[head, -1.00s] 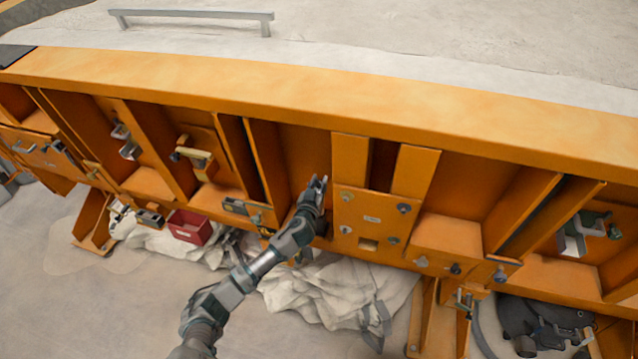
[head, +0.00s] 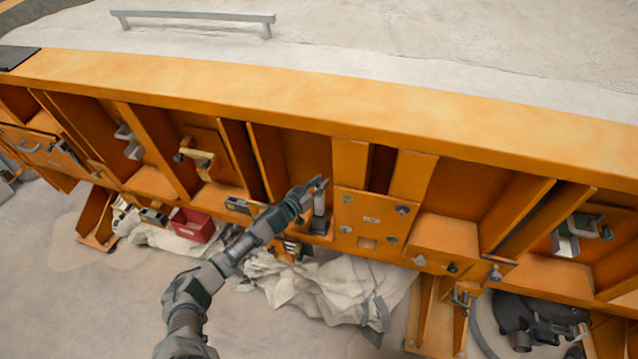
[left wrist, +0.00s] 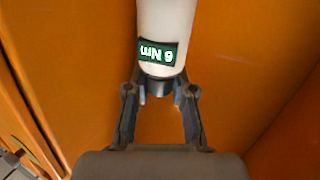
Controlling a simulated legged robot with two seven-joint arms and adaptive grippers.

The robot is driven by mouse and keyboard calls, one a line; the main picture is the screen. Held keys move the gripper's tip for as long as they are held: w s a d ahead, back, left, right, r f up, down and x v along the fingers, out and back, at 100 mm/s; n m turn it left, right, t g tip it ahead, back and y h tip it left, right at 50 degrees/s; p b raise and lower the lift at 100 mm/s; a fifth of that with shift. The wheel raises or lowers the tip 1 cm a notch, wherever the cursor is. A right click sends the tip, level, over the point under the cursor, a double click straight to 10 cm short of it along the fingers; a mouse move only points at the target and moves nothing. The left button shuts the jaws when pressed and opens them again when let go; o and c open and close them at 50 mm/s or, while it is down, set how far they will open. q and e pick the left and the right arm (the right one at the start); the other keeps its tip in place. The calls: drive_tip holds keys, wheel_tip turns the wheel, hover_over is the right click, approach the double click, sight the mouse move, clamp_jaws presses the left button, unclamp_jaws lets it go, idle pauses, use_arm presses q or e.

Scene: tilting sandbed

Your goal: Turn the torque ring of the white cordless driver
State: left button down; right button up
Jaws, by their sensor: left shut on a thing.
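The white driver (left wrist: 165,30) fills the top middle of the left wrist view, with a green label reading 6 Nm upside down. A dark collar (left wrist: 159,87) at its near end lies between the fingertips of my left gripper (left wrist: 160,97); I take it for the torque ring. The gripper is shut on this collar. In the head view my left gripper (head: 319,187) is in an orange bay of the sandbed, at the upper end of a pale upright cylinder (head: 319,204), probably the driver. The hand partly hides it. My right gripper is not in view.
Orange ribs flank the bay, and a bolted orange plate (head: 372,219) stands just right of the gripper. A red bin (head: 192,226) and crumpled pale cloth (head: 318,288) lie below. The floor at lower left is clear.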

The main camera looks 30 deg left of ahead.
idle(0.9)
use_arm(q)
drive_tip(key=c, duration=0.9)
unclamp_jaws()
drive_tip(key=shift+c, duration=0.2)
drive_tip(key=s+a, duration=0.2)
drive_tip(key=s, duration=0.9)
drive_tip(key=shift+s+f, duration=0.15)
drive_tip(key=shift+s, duration=0.2)
